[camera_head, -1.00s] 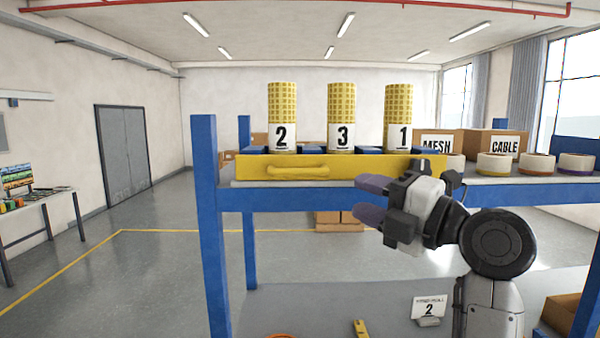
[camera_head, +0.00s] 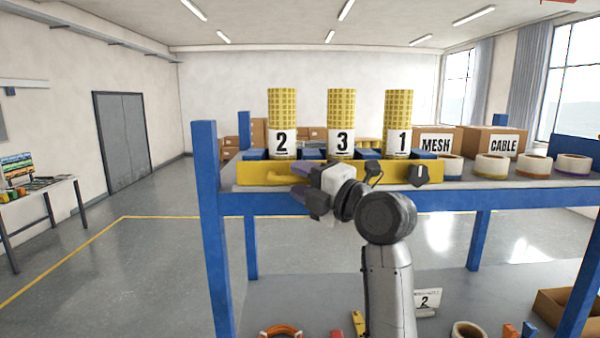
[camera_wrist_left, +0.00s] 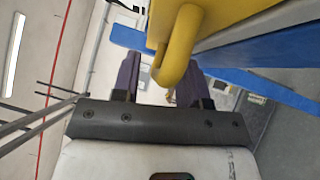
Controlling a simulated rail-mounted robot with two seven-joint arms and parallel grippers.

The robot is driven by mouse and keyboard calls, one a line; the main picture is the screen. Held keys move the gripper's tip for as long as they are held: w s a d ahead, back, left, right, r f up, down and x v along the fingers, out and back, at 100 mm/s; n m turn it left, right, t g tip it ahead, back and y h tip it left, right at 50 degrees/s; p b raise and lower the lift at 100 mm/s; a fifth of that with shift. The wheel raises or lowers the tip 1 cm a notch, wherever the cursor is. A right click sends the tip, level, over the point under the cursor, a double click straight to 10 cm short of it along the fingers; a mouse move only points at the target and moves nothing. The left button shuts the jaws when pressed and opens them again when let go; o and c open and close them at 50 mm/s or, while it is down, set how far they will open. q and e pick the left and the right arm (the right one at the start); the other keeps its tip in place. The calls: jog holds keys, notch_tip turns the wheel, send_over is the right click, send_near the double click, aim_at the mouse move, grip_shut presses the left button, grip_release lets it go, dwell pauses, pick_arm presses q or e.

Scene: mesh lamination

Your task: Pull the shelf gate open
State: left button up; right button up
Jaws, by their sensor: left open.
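The yellow shelf gate (camera_head: 250,175) runs along the front edge of the upper shelf and looks closed. Its yellow handle (camera_head: 275,178) is on the left part of the gate, its right side hidden by my gripper. My left gripper (camera_head: 297,182) is open in front of the handle, fingers pointing left. In the left wrist view, the rounded end of the handle (camera_wrist_left: 170,68) shows at the opening between the two purple fingers. I cannot tell whether they touch. A black latch-like part (camera_head: 418,175) sits at the gate's right end. My right gripper is not in view.
Several yellow mesh rolls, labelled 2 (camera_head: 281,120), 3 (camera_head: 341,120) and 1 (camera_head: 398,120), stand upright behind the gate. Tape rolls (camera_head: 492,165) and labelled boxes (camera_head: 490,140) are to the right. A blue post (camera_head: 210,230) stands left of the gate.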

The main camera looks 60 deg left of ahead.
pick_arm(q)
jog(key=shift+s+a, duration=0.15)
jog(key=shift+a, duration=0.2)
grip_shut()
dwell(0.4)
